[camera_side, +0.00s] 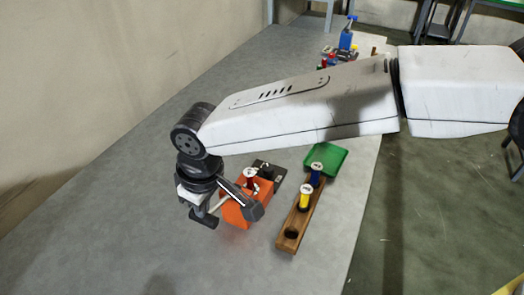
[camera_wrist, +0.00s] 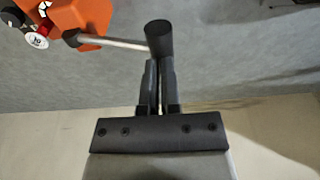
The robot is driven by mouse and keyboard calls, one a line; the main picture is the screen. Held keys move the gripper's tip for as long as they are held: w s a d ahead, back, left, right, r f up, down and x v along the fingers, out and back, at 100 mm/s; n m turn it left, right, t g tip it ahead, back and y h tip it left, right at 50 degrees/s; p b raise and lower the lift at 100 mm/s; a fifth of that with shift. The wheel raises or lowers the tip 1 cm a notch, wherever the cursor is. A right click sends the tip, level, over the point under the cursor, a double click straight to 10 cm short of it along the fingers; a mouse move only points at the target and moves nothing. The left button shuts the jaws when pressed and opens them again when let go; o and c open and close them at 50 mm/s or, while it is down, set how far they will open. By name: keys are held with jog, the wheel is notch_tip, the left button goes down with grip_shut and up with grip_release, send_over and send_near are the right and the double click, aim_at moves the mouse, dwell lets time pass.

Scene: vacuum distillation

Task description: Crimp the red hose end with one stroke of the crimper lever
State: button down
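The orange crimper (camera_side: 238,212) stands on the grey table. The red hose end (camera_side: 250,180), with a white top marked 10, is upright at it; in the wrist view the hose end (camera_wrist: 37,38) shows at the upper left. A pale lever rod (camera_wrist: 110,43) runs from the crimper to a black lever handle (camera_wrist: 159,38). My gripper (camera_wrist: 159,64) has its two fingers close together with a narrow gap, fingertips at the handle's lower end. I cannot tell whether they touch or clamp it.
A wooden rack (camera_side: 292,233) right of the crimper holds blue (camera_side: 316,174) and yellow (camera_side: 305,197) spools and has an empty hole in front. Table is clear left and in front.

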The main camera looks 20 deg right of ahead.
aim_at(201, 220)
jog(key=shift+f, duration=0.85)
jog(key=shift+s+a+f, duration=0.15)
jog(key=shift+f, duration=0.15)
jog(key=shift+s+a+f, duration=0.15)
jog(key=shift+f, duration=0.3)
jog(key=shift+s+a+f, duration=0.1)
jog(key=shift+f, duration=0.25)
dwell(0.5)
jog(key=shift+f, duration=0.4)
jog(key=shift+s+f, duration=0.1)
